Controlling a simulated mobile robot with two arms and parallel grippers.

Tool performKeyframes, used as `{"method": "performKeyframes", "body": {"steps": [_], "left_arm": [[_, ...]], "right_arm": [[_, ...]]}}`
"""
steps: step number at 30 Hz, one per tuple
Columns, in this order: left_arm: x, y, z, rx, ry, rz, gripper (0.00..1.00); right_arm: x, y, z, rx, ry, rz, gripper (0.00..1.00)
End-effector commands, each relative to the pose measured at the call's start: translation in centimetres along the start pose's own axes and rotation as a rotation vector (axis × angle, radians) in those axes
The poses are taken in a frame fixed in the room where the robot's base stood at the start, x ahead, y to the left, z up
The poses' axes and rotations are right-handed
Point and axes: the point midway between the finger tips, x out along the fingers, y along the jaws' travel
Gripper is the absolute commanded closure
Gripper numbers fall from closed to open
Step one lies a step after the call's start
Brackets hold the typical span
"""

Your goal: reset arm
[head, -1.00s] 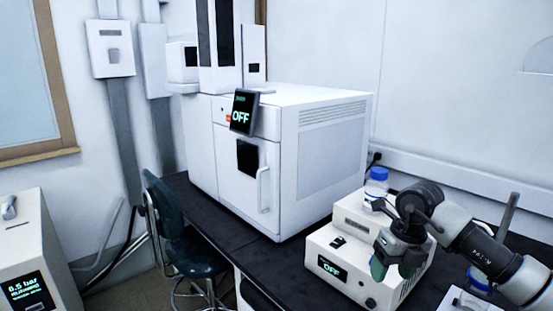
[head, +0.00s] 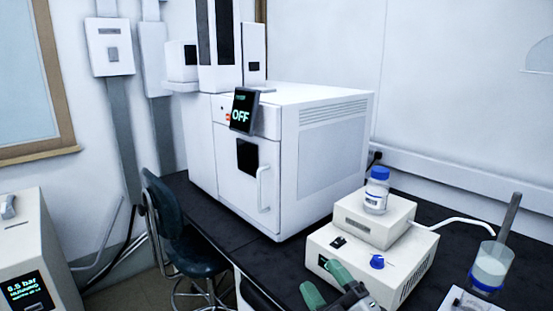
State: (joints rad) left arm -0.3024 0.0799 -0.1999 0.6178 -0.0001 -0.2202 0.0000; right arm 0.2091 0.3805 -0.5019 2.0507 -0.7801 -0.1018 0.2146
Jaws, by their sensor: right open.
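My right gripper (head: 327,285) is at the bottom edge, right of centre, with its two green-tipped fingers apart and nothing between them. It is in front of the small white bench unit (head: 414,264) and hides part of its front face. I cannot tell whether it touches the unit. Most of my right arm is out of the picture. My left gripper is not in view.
A blue-capped bottle (head: 377,192) stands on the bench unit, which has a blue knob (head: 377,261). A beaker (head: 490,268) stands at right. The large white instrument (head: 330,150) reads OFF. A dark chair (head: 185,235) stands left of the black bench (head: 262,248).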

Motion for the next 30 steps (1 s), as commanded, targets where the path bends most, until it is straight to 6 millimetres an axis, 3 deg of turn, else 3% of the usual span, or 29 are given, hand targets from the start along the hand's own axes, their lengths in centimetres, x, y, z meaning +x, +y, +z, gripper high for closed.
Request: {"method": "performKeyframes", "body": {"steps": [3,7,12,15,26,30], "left_arm": [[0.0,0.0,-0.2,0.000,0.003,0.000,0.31],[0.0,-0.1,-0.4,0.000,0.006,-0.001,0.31],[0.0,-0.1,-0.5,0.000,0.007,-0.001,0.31],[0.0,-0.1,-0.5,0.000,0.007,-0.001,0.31],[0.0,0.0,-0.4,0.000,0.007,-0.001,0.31],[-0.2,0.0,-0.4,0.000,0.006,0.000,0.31]], "right_arm": [[-5.2,-0.9,4.5,0.229,-0.389,0.050,0.39],[-12.9,-3.6,8.2,0.448,-0.814,0.014,0.39],[-21.9,-7.2,8.7,0.641,-1.213,-0.109,0.39],[-25.7,-8.6,7.8,0.713,-1.365,-0.182,0.39],[-35.6,-11.3,2.8,0.898,-1.743,-0.440,0.39],[-35.9,-14.0,5.1,0.893,-1.751,-0.449,0.39]]}}
